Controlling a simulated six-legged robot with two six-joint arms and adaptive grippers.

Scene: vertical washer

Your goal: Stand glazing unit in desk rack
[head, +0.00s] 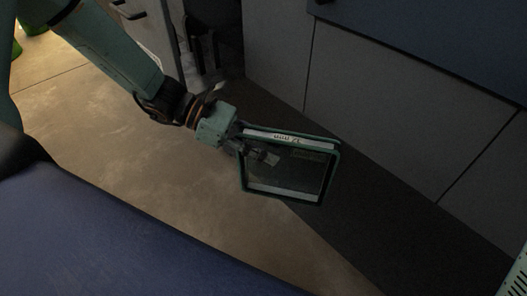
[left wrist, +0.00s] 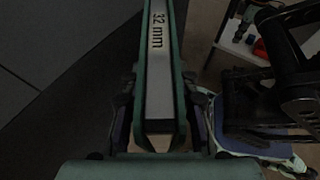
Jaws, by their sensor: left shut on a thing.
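The glazing unit (head: 290,168) is a thick rectangular pane with a green edge, a pale spacer strip and a label. My left gripper (head: 245,150) is shut on its left edge and holds it up over the floor, slightly tilted. In the left wrist view the unit's narrow edge (left wrist: 159,80) shows end-on, marked "32 mm", between the two fingers (left wrist: 157,125). I cannot make out the desk rack in either view. My right gripper is not in view.
Grey cabinet panels (head: 390,110) stand behind the unit, below a blue surface (head: 430,40) at the upper right. A blue surface (head: 110,245) fills the lower left. A pale slotted object (head: 516,275) shows at the lower right edge. The floor (head: 150,150) between is clear.

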